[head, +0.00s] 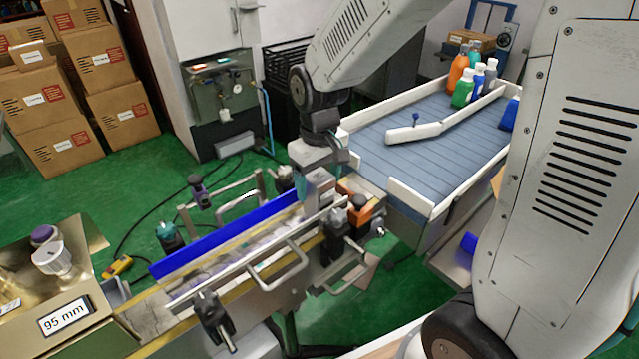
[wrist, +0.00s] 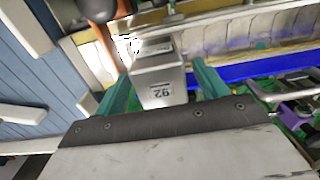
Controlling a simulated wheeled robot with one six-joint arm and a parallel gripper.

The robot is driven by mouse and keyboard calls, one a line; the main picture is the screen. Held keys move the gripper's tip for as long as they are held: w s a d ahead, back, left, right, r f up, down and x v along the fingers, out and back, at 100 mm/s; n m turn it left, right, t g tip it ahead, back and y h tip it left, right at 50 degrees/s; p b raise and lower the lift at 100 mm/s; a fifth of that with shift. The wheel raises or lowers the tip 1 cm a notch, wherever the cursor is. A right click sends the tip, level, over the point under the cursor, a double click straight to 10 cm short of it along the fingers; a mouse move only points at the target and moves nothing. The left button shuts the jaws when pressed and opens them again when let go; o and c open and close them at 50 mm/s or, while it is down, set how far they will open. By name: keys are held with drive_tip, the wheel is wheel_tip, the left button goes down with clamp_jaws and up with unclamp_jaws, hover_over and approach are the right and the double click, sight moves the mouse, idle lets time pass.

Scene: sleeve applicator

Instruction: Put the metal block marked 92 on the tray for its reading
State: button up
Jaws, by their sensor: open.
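In the wrist view the metal block marked 92 (wrist: 160,88) stands between the two teal fingers of my gripper (wrist: 165,75). Its number reads upside down there. The fingers are apart, with a gap visible at least on the right side. I cannot tell which surface is the tray.
A narrow conveyor with a blue guide rail (head: 225,238) and metal side bars runs to the lower left. A brass-coloured unit labelled 95 mm (head: 65,317) stands there. An orange-and-black device (head: 355,203) is close to my gripper. A wide belt (head: 440,140) with bottles lies behind.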

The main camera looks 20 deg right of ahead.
wheel_tip(320, 180, up, 6)
drive_tip(key=shift+r, duration=0.25)
idle(0.4)
drive_tip(key=s+d+r+m, duration=0.1)
drive_tip(key=s+d+r, duration=0.1)
drive_tip(key=s, duration=0.8)
drive_tip(key=s+d+r+m+t, duration=0.1)
drive_tip(key=s+r, duration=0.4)
drive_tip(key=s, duration=0.6)
drive_tip(key=shift+s+d+m, duration=0.15)
drive_tip(key=shift+d+m, duration=0.55)
drive_tip(key=shift+d, duration=0.45)
